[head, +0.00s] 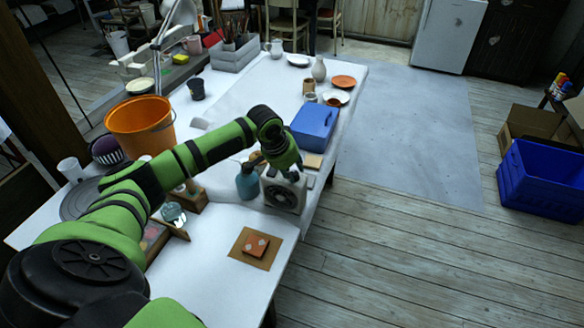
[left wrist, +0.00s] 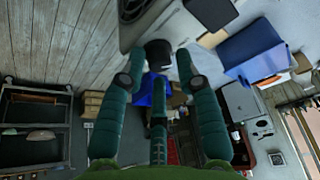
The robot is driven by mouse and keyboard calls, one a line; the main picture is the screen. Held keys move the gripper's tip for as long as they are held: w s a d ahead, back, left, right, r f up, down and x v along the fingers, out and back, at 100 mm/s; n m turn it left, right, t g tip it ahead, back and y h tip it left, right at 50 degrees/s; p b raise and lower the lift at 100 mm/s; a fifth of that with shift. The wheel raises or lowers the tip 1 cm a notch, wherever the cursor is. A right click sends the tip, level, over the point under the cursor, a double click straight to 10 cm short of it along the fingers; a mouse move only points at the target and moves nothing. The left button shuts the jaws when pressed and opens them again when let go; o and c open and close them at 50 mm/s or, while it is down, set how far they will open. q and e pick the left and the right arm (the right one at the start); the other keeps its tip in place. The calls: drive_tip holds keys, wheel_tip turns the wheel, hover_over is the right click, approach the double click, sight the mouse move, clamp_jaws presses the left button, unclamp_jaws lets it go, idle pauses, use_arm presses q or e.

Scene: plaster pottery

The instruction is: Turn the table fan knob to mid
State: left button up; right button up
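The small pale table fan (head: 284,192) stands upright on the white table, its round dark grille facing the front right. My left gripper (head: 283,172) is at the top of the fan, and its arm and hand hide part of the fan's top and back. In the left wrist view, the green fingers of my left gripper (left wrist: 157,75) are spread apart. A dark round piece (left wrist: 158,52), which looks like the fan's knob, shows just beyond and between the fingertips. I cannot tell whether the fingers touch it, nor read its setting. My right gripper is not in view.
A blue bottle (head: 247,182) stands close to the fan's left. A blue box (head: 314,127) is behind it at the right. An orange bucket (head: 140,125) stands at the left.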

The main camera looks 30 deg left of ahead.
use_arm(q)
drive_tip(key=shift+w+f, duration=0.1)
drive_tip(key=shift+f, duration=0.1)
drive_tip(key=shift+d, duration=0.1)
clamp_jaws()
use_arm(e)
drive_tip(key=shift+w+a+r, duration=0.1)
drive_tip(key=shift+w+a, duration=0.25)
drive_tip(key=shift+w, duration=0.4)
